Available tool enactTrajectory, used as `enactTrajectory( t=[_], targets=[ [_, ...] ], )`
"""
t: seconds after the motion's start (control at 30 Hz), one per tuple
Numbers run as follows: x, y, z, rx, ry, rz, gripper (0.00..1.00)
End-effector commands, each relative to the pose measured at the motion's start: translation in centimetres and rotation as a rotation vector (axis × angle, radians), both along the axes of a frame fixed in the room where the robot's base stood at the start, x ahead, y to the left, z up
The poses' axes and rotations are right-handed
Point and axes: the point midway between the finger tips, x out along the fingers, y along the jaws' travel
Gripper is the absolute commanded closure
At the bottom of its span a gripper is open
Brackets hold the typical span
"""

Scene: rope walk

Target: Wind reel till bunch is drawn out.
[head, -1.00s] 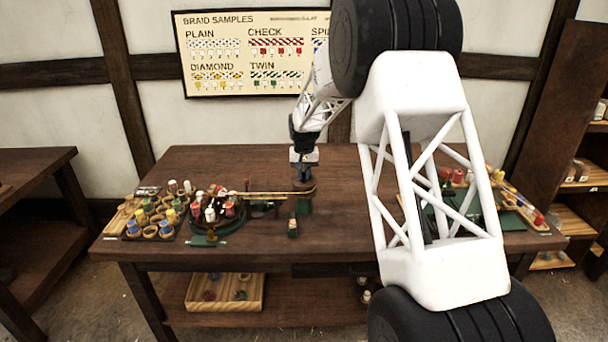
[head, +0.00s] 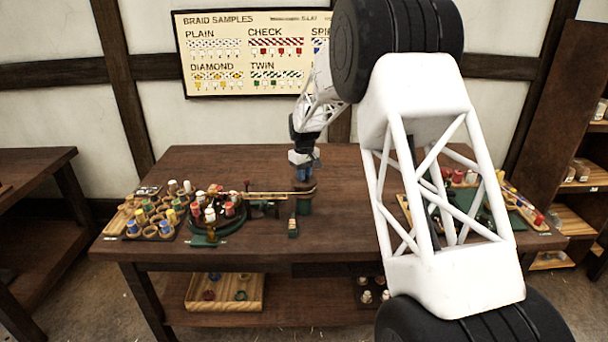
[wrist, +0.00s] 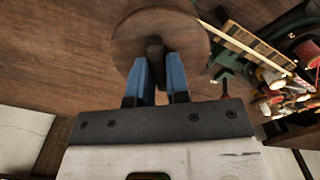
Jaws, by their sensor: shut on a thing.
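The reel is a round brown wooden disc (wrist: 126,48) with a dark upright knob (wrist: 155,48) on it. In the head view the reel (head: 304,189) stands right of the middle of the machine's straight arm, partly under my gripper. My gripper (wrist: 161,72) points down, its blue fingers shut on the knob; it also shows in the head view (head: 304,172). The braiding machine (head: 218,221) is a dark green round base with red and white bobbins, left of the reel. A pale strip (head: 262,194) runs from it to the reel. I cannot make out the bunch.
A rack of coloured bobbins (head: 152,218) stands on the table's left. More green fixtures lie at the right, partly behind my arm.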

Motion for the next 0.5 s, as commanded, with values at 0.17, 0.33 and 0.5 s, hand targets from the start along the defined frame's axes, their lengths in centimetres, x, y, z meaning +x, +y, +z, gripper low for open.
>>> enactTrajectory(
  t=[0.17, 0.33, 0.5],
  targets=[
    [0.01, 0.01, 0.05, 0.001, -0.001, 0.053, 1.0],
    [0.02, 0.01, 0.08, 0.001, -0.001, 0.068, 1.0],
    [0.02, 0.01, 0.08, 0.001, -0.001, 0.068, 1.0]
  ],
)
